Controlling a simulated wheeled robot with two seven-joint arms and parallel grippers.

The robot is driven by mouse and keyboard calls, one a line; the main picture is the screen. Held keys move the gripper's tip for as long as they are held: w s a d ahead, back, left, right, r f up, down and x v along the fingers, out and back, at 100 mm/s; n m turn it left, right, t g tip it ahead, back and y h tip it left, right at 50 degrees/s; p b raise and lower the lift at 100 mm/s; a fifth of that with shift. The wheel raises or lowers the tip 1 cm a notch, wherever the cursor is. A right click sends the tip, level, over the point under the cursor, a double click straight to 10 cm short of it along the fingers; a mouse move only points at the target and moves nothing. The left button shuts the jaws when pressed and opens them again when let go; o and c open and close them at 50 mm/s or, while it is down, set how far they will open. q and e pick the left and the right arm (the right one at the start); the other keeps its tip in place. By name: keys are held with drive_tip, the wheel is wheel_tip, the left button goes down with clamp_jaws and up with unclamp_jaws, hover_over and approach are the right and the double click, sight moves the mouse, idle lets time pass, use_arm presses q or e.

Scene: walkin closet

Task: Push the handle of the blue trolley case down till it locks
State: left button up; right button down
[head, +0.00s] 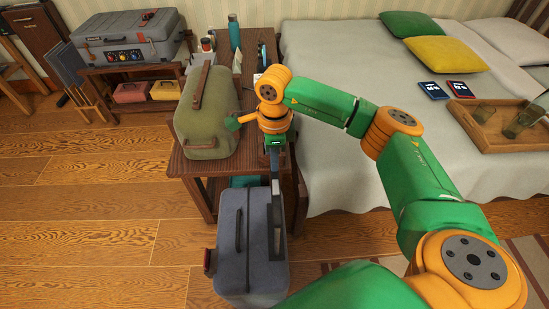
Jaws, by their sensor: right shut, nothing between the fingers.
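The blue trolley case (232,240) stands upright on the wooden floor at the lower middle, in front of the wooden table. Its dark pull handle (276,195) sticks up from the case's right side. My right gripper (274,150) points down, directly over the top end of the handle, shut and with nothing between its fingers. The fingertips overlap the handle top, and I cannot tell whether they touch it. My right arm comes in from the lower right and hides part of the bed edge. My left gripper is out of view.
An olive green bag (215,105) lies on the wooden table (172,162) just left of my gripper, with bottles behind it. The bed (335,165) is to the right, bearing cushions and a wooden tray (460,125). The floor left of the case is clear.

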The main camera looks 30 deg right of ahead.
drive_tip(key=shift+f+b, duration=3.25)
drive_tip(key=shift+f, duration=1.15)
wheel_tip(320, 180, down, 11)
drive_tip(key=b, duration=0.9)
drive_tip(key=shift+r, duration=0.2)
